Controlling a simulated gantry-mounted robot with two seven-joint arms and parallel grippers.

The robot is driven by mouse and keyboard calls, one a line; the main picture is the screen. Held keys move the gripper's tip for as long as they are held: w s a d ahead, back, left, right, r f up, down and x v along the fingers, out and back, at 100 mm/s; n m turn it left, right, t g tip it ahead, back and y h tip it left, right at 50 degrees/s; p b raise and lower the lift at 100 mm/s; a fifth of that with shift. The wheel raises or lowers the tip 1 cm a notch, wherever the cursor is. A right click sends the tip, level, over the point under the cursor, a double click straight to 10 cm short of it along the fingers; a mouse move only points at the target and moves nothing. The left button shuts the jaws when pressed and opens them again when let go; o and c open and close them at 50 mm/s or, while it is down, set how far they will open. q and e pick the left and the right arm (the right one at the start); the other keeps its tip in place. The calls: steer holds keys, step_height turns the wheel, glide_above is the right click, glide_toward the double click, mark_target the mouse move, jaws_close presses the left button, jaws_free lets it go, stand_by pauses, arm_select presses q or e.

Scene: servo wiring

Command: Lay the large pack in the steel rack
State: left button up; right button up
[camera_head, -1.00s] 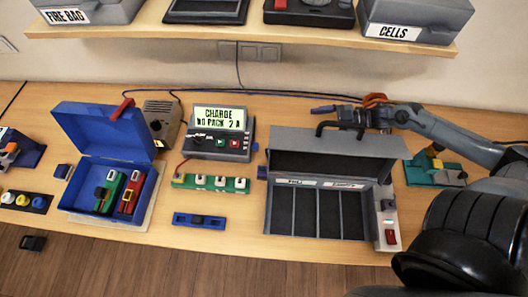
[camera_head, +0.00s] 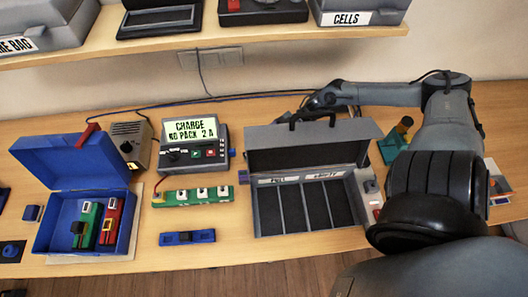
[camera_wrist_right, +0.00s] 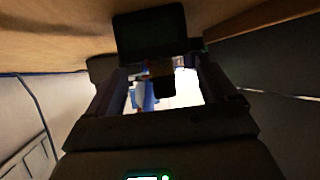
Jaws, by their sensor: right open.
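The steel rack (camera_head: 258,215) is a grey open case with its lid raised and several dark, empty-looking slots. Two packs, one green (camera_head: 87,228) and one red (camera_head: 110,225), stand in the open blue box (camera_head: 60,240) at left; I cannot tell surely which is the large one. My right gripper (camera_head: 316,102) is behind the rack's raised lid, partly hidden by it. In the right wrist view its jaws (camera_wrist_right: 165,92) are apart, with no pack clearly held between them. My left gripper is not in view.
A charger (camera_head: 193,145) reading "CHARGE NO PACK 2 A" stands between box and rack. A green strip (camera_head: 195,195) and a blue bar (camera_head: 187,238) lie in front of it. A shelf (camera_head: 260,38) overhangs the back. A teal stand (camera_head: 393,143) is right of the rack.

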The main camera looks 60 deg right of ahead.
steer(key=shift+b+x, duration=0.85)
steer(key=shift+x, duration=1.35)
steer(key=shift+s+a+r, duration=0.1)
steer(key=shift+a+r, duration=0.05)
steer(key=shift+c, duration=0.3)
steer(key=shift+r, duration=0.1)
jaws_close()
